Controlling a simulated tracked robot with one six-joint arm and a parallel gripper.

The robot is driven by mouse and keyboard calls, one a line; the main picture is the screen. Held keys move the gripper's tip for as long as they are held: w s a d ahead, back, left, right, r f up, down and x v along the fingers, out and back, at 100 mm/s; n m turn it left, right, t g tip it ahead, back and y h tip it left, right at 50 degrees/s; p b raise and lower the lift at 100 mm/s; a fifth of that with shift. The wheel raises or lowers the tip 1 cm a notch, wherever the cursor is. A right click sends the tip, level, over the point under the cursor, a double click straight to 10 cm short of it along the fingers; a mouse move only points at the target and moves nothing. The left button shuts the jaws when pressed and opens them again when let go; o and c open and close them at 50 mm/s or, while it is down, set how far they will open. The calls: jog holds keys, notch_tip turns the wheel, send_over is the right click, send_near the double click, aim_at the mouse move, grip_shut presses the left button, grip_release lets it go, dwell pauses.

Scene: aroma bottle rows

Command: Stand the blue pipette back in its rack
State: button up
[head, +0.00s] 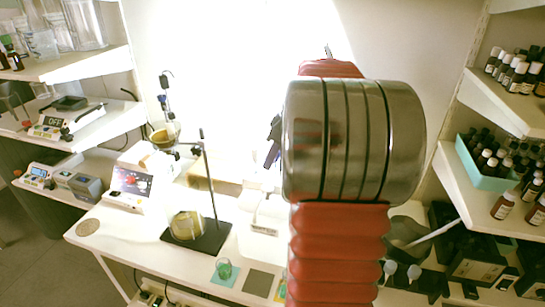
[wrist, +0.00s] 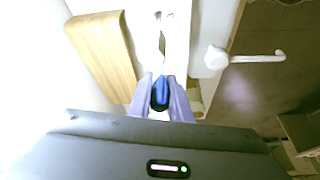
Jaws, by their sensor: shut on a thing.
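In the wrist view my gripper (wrist: 160,98) is shut on the blue pipette (wrist: 160,90). Its blue end sits between the two grey-purple fingers, seen nearly end-on. A pale, thin shape extends beyond the fingers; I cannot tell whether it is part of the pipette. In the head view my red and metal arm covers the middle of the picture and hides most of the gripper and the pipette. I cannot make out the pipette rack for certain in either view.
Bottle shelves (head: 480,110) stand at right. In the wrist view, a wooden block (wrist: 105,55) lies left of the gripper.

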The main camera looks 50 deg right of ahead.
jog(key=shift+f, duration=0.45)
jog(key=o, duration=0.7)
jog(key=shift+r, duration=0.1)
jog(key=shift+v, duration=2.45)
jog(key=shift+r, duration=2.5)
